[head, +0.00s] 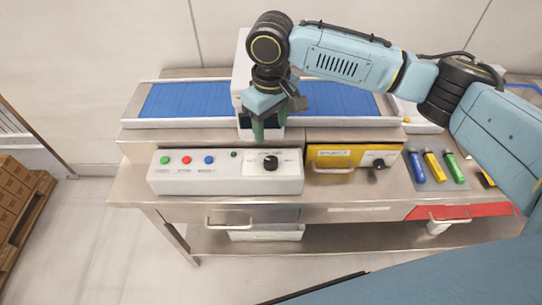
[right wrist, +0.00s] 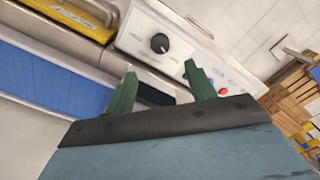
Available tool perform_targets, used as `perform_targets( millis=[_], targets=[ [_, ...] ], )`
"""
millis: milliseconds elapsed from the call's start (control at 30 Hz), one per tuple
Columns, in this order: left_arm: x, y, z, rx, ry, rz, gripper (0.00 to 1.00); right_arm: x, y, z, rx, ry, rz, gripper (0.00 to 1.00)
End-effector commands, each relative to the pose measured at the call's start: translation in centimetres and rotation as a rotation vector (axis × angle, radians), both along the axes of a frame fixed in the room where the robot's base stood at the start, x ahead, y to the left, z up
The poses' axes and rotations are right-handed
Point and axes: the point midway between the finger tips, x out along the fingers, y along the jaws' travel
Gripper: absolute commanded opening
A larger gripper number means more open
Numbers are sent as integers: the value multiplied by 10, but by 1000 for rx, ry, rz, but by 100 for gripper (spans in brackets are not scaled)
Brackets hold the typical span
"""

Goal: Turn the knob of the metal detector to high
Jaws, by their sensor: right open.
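The metal detector's white control box (head: 225,184) stands on the front of the steel table in the head view. Its black knob (head: 270,162) sits on a light dial plate at the box's right end. The knob also shows in the right wrist view (right wrist: 159,43), beyond the fingertips. My right gripper (head: 267,138) is above and just behind the knob, pointing down, apart from it. Its green fingers (right wrist: 160,82) are spread and empty. The dial's lettering is too small to read. My left gripper is not in view.
A yellow panel (head: 334,158) with a second black knob (head: 379,163) is right of the box. Green, red and blue buttons line the box's left part. A blue conveyor (head: 187,100) runs behind through the white detector housing (head: 240,70). Coloured markers (head: 435,166) lie at the right.

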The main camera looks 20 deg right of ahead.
Motion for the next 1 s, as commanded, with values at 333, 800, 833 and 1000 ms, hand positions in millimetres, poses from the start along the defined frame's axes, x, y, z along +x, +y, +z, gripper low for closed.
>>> perform_targets(
  millis=[333,800,833,1000],
  targets=[
    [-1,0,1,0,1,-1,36,-1,0,-73,-1,3,1,55],
    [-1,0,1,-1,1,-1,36,0,0,-120,1,-2,2,55],
    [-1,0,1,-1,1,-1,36,0,0,-121,1,-2,2,55],
    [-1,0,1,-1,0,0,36,0,0,-120,1,-2,3,55]
  ],
)
